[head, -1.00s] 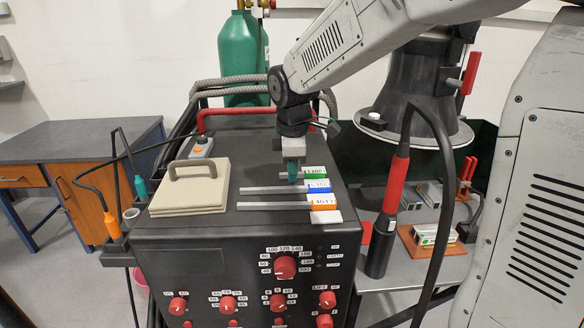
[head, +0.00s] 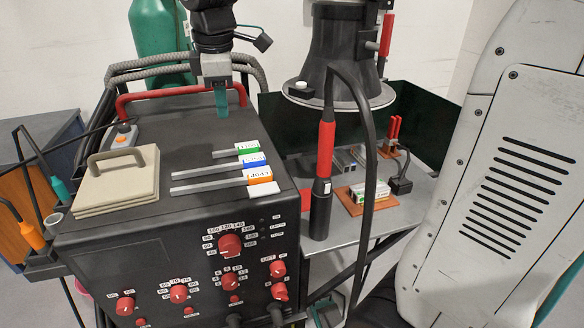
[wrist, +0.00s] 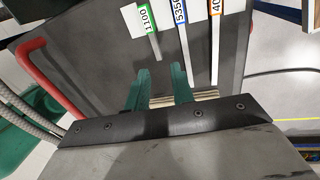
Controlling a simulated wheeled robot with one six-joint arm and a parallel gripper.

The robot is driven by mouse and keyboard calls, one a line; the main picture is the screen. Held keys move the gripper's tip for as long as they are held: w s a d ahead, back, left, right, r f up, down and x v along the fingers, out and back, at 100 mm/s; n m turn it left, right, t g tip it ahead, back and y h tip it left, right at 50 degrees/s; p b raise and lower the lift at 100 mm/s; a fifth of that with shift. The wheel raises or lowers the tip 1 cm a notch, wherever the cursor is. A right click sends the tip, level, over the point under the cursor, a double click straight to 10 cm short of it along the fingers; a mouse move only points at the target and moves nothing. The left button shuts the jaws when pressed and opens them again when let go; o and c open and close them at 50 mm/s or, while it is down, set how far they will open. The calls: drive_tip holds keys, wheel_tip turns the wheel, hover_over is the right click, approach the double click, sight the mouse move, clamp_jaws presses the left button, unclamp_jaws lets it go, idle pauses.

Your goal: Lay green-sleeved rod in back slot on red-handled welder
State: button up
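The green-sleeved rod (head: 246,147) lies flat on top of the black red-handled welder (head: 190,117), backmost of three parallel rods. Its sleeve reads 1100, and it also shows in the wrist view (wrist: 147,22). Whether it sits fully down in a slot is too small to tell. The welder's red handle (head: 150,93) runs along the back edge. My gripper (head: 222,112) is above the welder's back part, behind the rod and apart from it. In the wrist view my gripper (wrist: 160,82) has its two green fingers spread, with nothing between them.
A blue-sleeved rod (head: 251,161) and an orange-sleeved rod (head: 258,177) lie in front of the green one. A red-and-black torch (head: 325,150) stands at right. A green cylinder (head: 158,40) is behind.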

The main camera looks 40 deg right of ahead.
drive_tip(key=s+d+f+m, duration=0.1)
drive_tip(key=s+f+m, duration=0.2)
drive_tip(key=s, duration=0.6)
drive_tip(key=s+d+f+m, duration=0.1)
drive_tip(key=s+f+m, duration=0.2)
drive_tip(key=s+m, duration=0.3)
drive_tip(key=s+d+f+m+g, duration=0.1)
drive_tip(key=s+m, duration=0.3)
drive_tip(key=s, duration=0.7)
drive_tip(key=shift+s+d+f+m+y, duration=0.3)
drive_tip(key=shift+f+m, duration=0.1)
drive_tip(key=shift+f, duration=0.5)
